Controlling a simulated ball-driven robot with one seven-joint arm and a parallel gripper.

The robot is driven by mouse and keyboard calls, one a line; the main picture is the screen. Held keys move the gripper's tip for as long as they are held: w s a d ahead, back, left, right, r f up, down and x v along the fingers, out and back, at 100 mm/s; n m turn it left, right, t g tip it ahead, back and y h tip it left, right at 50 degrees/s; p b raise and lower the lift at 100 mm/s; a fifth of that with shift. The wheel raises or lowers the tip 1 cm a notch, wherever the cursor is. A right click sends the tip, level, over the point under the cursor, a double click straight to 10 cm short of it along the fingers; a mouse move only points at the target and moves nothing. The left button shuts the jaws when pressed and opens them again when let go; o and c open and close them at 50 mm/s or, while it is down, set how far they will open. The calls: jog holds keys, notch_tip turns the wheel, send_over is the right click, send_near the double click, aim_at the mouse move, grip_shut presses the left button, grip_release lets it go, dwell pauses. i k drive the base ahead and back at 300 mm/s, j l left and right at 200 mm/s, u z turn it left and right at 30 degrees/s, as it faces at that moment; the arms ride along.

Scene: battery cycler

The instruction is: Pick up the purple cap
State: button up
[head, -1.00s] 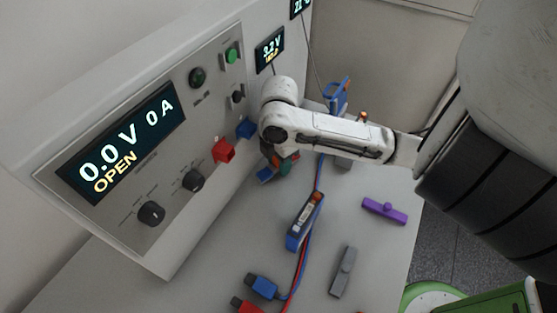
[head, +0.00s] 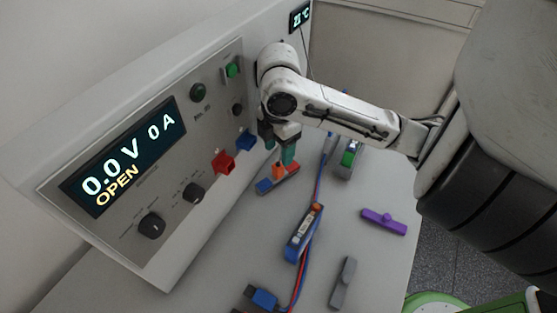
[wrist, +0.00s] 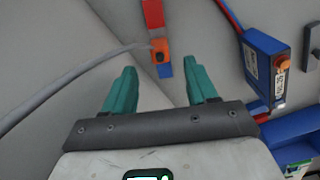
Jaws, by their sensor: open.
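The purple cap (head: 384,221), a short bar with a raised knob in its middle, lies on the grey table right of centre in the head view. It does not show in the wrist view. My gripper (head: 280,157) is open, with teal fingers, well to the left of and farther back than the purple cap. It is over a red-and-blue bar with an orange knob (head: 278,179). In the wrist view my gripper (wrist: 163,82) has nothing between its fingers; the orange knob (wrist: 159,46) lies beyond the fingertips.
A blue battery cell (head: 303,235) with red and blue leads lies mid-table. A grey bar (head: 343,283) is in front of the purple cap. Another cell (head: 350,158) stands behind. The cycler panel (head: 130,205) walls off the left. Table around the purple cap is clear.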

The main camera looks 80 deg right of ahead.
aim_at(385, 221)
jog(key=k+j, duration=0.2)
jog(key=k, duration=0.3)
jog(key=k+j, duration=0.15)
jog(key=k, duration=0.3)
jog(key=k+j, duration=0.2)
jog(key=k, duration=0.3)
